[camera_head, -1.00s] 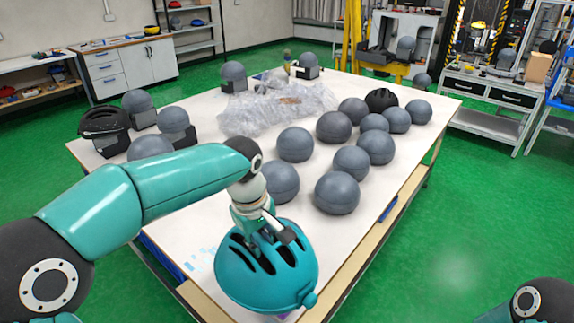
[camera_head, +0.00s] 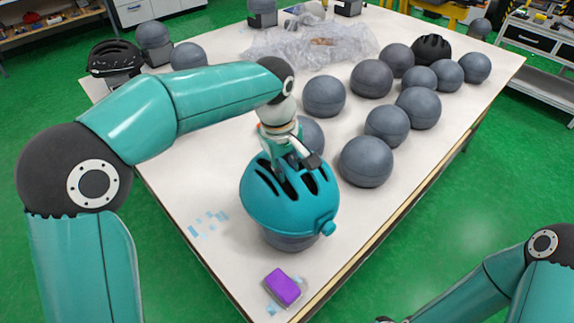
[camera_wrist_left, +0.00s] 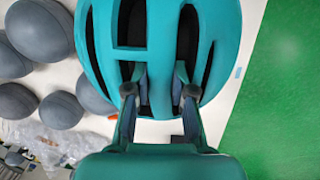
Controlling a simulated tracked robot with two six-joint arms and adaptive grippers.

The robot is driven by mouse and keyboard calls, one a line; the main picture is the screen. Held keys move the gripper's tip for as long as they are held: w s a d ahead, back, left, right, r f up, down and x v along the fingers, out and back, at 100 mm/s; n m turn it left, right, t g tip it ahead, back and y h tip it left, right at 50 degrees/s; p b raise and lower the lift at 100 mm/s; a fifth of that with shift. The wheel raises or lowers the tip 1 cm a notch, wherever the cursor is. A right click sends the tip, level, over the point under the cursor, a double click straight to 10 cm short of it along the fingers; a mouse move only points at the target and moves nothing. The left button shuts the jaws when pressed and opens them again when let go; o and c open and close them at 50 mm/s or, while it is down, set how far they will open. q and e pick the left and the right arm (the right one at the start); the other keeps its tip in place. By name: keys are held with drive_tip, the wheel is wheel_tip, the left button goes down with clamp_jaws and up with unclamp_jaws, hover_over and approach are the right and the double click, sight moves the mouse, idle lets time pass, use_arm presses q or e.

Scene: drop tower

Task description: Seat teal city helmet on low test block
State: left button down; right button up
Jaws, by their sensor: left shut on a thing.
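A teal vented helmet (camera_head: 283,207) is over the front part of the table, dome up and slightly tilted. A low grey rounded block (camera_head: 290,241) shows under its lower rim. Most of that block is hidden by the helmet, and I cannot tell whether the two touch. My left gripper (camera_head: 297,168) is shut on the helmet from above, with its fingers at the vents. In the left wrist view, the helmet (camera_wrist_left: 160,45) fills the middle, with the fingers (camera_wrist_left: 160,92) at its slots.
Several grey domes, including a near one (camera_head: 366,161), stand right of and behind the helmet. A purple block (camera_head: 282,287) lies near the front corner of the table (camera_head: 215,250). Clear plastic wrap (camera_head: 305,42) lies farther back. A black helmet (camera_head: 115,57) is at left.

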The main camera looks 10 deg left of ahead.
use_arm(q)
drive_tip(key=b, duration=0.7)
hover_over(289, 202)
drive_tip(key=s, duration=0.2)
wheel_tip(289, 202, down, 9)
drive_tip(key=shift+r, duration=0.1)
drive_tip(key=shift+f+b, duration=1.45)
drive_tip(key=shift+f, duration=0.35)
drive_tip(key=shift+w+d+r+p, duration=0.1)
drive_tip(key=shift+d+p, duration=0.15)
drive_tip(key=shift+p, duration=0.2)
drive_tip(key=c, duration=0.9)
unclamp_jaws()
drive_tip(key=c, duration=0.4)
